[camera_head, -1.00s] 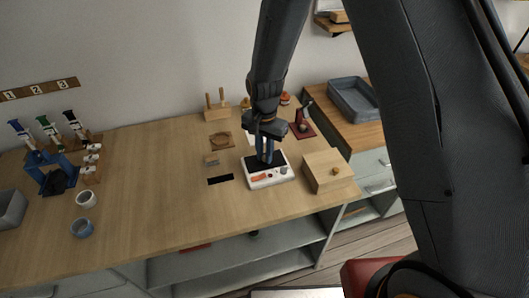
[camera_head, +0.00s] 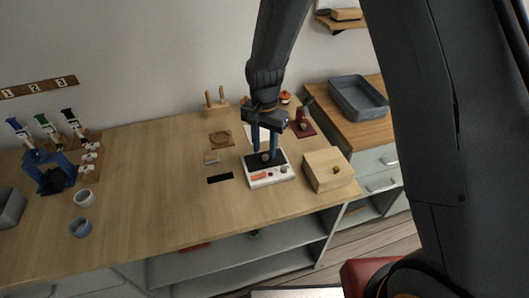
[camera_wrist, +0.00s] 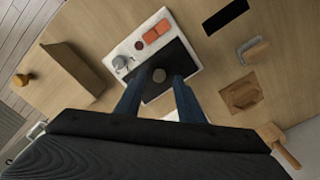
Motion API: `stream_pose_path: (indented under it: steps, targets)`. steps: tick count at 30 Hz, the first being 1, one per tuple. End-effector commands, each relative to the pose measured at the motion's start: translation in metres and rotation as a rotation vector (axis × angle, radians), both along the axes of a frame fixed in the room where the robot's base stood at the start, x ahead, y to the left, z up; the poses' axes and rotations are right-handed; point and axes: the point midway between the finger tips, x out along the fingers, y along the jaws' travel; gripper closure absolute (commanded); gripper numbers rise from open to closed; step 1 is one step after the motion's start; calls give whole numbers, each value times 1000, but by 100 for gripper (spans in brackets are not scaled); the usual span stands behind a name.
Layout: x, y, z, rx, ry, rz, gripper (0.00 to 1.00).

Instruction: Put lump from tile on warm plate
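A small dark grey-brown lump (camera_head: 265,157) sits on the black top of the white warm plate (camera_head: 257,177). The wrist view also shows the lump (camera_wrist: 159,75) on the black surface, with the white plate's rim and controls (camera_wrist: 139,40) beyond it. My gripper (camera_head: 265,150) is open above the warm plate. Its two blue fingers stand apart on either side of the lump, and a gap shows between them and it in the wrist view (camera_wrist: 157,84). Which thing is the tile I cannot tell for sure; a small grey-and-wood piece (camera_head: 211,158) lies left of the plate.
A wooden box with a knob (camera_head: 328,170) stands close right of the warm plate. A red stand (camera_head: 301,125) is behind right. The table's middle left is clear.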

Motion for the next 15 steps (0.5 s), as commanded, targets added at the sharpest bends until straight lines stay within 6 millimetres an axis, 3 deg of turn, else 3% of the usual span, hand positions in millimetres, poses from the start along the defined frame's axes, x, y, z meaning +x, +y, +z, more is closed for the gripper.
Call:
stream_pose_path:
  steps: [9, 15]
  targets:
    - [2, 1, 56, 2, -5, 0, 65]
    - [1, 0, 84, 1, -3, 0, 65]
